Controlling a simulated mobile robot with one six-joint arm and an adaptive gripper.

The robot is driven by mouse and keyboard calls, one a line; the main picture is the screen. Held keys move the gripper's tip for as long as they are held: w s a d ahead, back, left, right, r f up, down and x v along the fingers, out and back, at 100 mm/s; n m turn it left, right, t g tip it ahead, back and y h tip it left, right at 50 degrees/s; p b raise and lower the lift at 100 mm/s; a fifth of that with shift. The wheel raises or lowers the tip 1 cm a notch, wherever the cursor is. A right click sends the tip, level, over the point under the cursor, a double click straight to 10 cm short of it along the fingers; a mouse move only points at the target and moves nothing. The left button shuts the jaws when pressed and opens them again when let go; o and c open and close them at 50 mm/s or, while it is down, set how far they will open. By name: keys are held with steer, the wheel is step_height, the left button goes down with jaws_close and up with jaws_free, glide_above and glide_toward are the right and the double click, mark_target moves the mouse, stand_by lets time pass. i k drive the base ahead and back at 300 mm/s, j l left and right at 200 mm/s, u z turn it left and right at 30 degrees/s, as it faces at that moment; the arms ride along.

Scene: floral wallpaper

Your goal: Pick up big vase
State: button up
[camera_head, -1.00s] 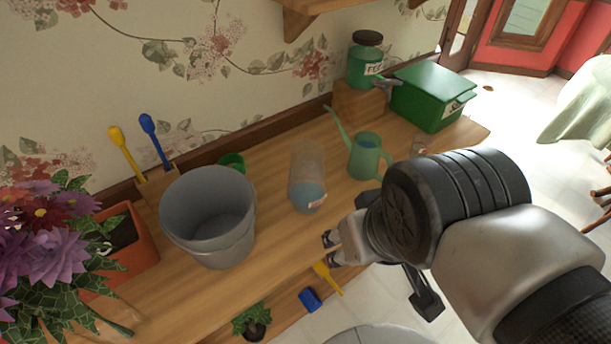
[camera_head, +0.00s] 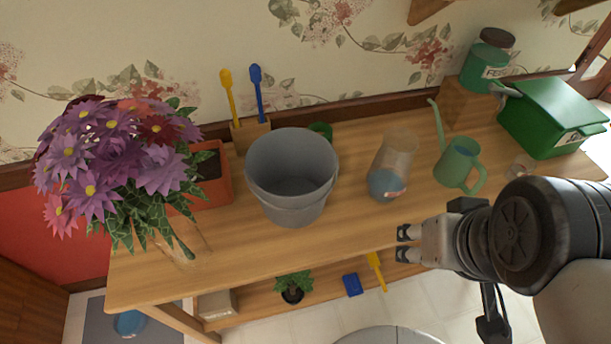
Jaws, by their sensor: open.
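A clear glass vase (camera_head: 188,238) stands at the left end of the wooden table. It holds a large bouquet of purple, pink and red flowers (camera_head: 120,150) that leans to the left. The glass is hard to make out against the wood. My gripper (camera_head: 404,244) is open and empty at the table's front edge, pointing left, well to the right of the vase.
A grey bucket (camera_head: 290,178) stands between the vase and my gripper. An orange planter (camera_head: 215,180) is right behind the bouquet. A green watering can (camera_head: 460,163) and green bin (camera_head: 552,118) stand at right. The table front between vase and gripper is mostly clear.

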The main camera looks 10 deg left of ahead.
mark_target(387, 177)
steer(key=l+u, duration=0.4)
steer(key=k+l+u, duration=0.2)
steer(key=u, duration=0.25)
steer(key=k+l+u, duration=0.15)
steer(key=l+u, duration=0.25)
